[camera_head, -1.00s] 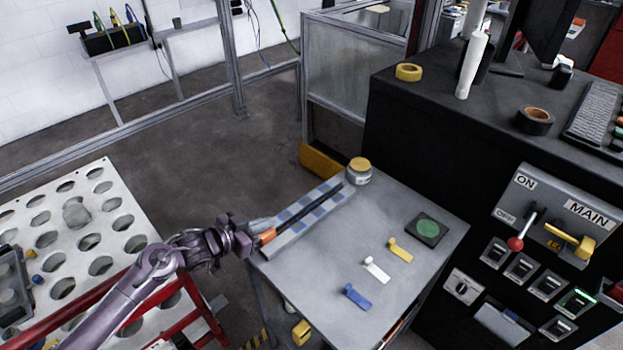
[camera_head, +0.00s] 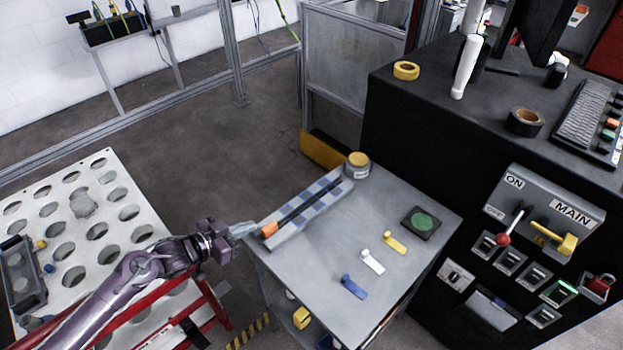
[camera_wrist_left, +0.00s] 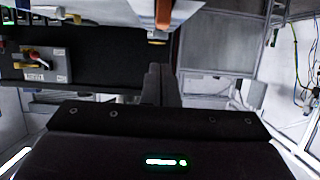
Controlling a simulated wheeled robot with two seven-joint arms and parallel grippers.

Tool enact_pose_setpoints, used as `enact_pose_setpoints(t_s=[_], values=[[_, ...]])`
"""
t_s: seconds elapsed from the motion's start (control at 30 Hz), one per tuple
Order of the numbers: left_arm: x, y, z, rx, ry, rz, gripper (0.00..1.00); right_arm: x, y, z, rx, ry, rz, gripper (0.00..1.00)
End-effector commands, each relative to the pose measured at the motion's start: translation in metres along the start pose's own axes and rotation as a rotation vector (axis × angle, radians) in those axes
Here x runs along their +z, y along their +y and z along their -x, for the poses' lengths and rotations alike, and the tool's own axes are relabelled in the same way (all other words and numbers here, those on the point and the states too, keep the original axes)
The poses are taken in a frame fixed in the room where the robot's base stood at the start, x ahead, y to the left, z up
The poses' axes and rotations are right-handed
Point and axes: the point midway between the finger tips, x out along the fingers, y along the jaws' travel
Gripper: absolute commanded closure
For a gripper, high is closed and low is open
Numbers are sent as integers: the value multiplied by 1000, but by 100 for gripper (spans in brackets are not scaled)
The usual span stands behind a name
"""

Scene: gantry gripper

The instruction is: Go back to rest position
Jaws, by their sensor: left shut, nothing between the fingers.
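My left gripper (camera_head: 246,229) is shut and empty in the head view, at the left edge of the grey table (camera_head: 330,268), close to the near end of the checkered rail. In the left wrist view, its dark shut fingers (camera_wrist_left: 160,85) point away from the camera body. My left arm comes in from the lower left over a red frame. My right gripper is not in view.
The table holds a checkered rail (camera_head: 305,207) with an orange end, blue, white and yellow tabs, a green-topped square (camera_head: 421,223) and a jar (camera_head: 357,166). A white perforated board (camera_head: 115,192) is at left. A black switch console (camera_head: 450,150) stands at right.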

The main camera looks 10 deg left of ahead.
Motion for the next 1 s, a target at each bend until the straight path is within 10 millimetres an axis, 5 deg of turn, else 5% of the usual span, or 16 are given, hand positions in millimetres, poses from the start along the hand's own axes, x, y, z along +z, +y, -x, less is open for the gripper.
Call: enact_pose_setpoints(t_s=[0.33,0.47,0.57,0.77,1.0], values=[[2,0,0,-2,-2,2,100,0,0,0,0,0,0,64],[31,-6,-2,-44,-36,28,100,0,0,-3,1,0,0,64],[80,-12,-3,-111,-98,66,100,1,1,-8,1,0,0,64],[213,-3,9,-254,-295,157,100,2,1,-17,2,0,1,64],[378,69,51,-351,-610,261,100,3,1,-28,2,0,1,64]])
